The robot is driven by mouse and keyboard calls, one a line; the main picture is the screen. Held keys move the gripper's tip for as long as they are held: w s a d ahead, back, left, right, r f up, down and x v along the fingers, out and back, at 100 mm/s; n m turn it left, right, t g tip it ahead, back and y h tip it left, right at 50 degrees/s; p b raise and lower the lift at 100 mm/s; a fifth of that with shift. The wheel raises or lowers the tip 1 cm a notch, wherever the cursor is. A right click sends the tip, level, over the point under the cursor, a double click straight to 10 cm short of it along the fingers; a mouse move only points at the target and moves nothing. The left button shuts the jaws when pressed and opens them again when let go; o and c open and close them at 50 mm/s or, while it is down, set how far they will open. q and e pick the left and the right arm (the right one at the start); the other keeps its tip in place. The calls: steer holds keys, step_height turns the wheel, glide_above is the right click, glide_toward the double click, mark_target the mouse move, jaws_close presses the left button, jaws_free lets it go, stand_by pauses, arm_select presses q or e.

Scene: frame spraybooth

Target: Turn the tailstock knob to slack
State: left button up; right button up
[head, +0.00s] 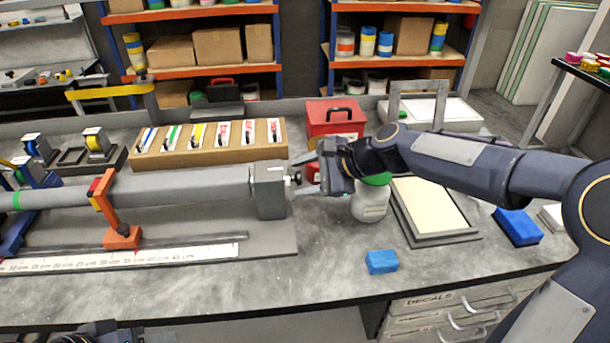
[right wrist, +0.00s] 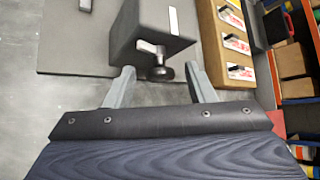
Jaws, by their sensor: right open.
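The tailstock (head: 270,192) is a grey block at the right end of the long grey tube on the bench. Its small knob (head: 296,179) sticks out of the right face. In the right wrist view the dark round knob (right wrist: 161,73) sits on a short shaft, beside a light metal lever (right wrist: 150,48) on the tailstock's end face (right wrist: 150,25). My right gripper (right wrist: 161,86) is open, its two grey fingers on either side of the knob with gaps. In the head view it comes from the right (head: 306,177). A dark part of mine shows at the bottom left; its fingers are not clear.
A red box (head: 335,117) stands behind my right gripper. A white jar with a green lid (head: 370,203) stands just below my right wrist. A blue block (head: 381,262) lies nearer the front edge. A cardboard rack of labelled tools (head: 210,146) is behind the tube.

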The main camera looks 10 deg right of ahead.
steer(key=v, duration=0.7)
steer(key=shift+d+r, duration=0.25)
steer(key=shift+s, duration=0.15)
steer(key=w+r+g+p, duration=0.1)
steer(key=p, duration=0.3)
steer(key=w+r+m+g+p, duration=0.1)
steer(key=p, duration=0.3)
steer(key=shift+w+a+r+g, duration=0.2)
steer(key=shift+w+r+g, duration=0.05)
steer(key=shift+r+g, duration=0.1)
steer(key=a+f+g+p, duration=0.1)
steer(key=f+p, duration=0.1)
steer(key=w+a+f+m+g+p, duration=0.1)
steer(key=a+f+p, duration=0.1)
steer(key=a+f+m+g+p, duration=0.1)
steer(key=a+f+p, duration=0.1)
steer(key=f, duration=0.1)
steer(key=shift+w+a+h, duration=0.25)
steer(key=shift+h, duration=0.05)
steer(key=shift+c, duration=0.3)
